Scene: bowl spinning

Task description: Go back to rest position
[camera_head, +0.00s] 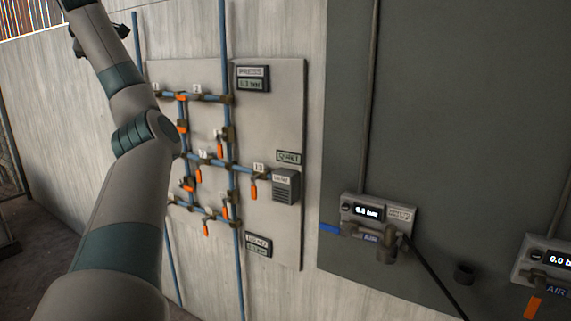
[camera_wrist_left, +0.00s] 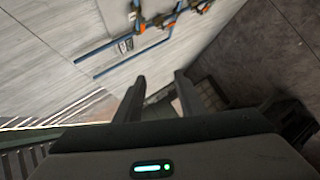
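My left arm (camera_head: 120,220) rises from the bottom left of the head view, bends at a joint, and runs up to the top left corner. The fingers of my left gripper (camera_wrist_left: 160,82) show in the left wrist view. They stand apart with nothing between them, so the gripper is open and empty. Beyond them are the pale wall and the dark floor. In the head view the fingertips cannot be made out. My right arm and gripper are not in view.
A pale panel (camera_head: 282,112) with blue pipes and several orange-handled valves is on the wall, partly behind my left arm. A dark grey panel (camera_head: 455,110) at right carries a gauge unit (camera_head: 378,212) and another at the right edge (camera_head: 545,262). Pipes also show in the wrist view (camera_wrist_left: 125,47).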

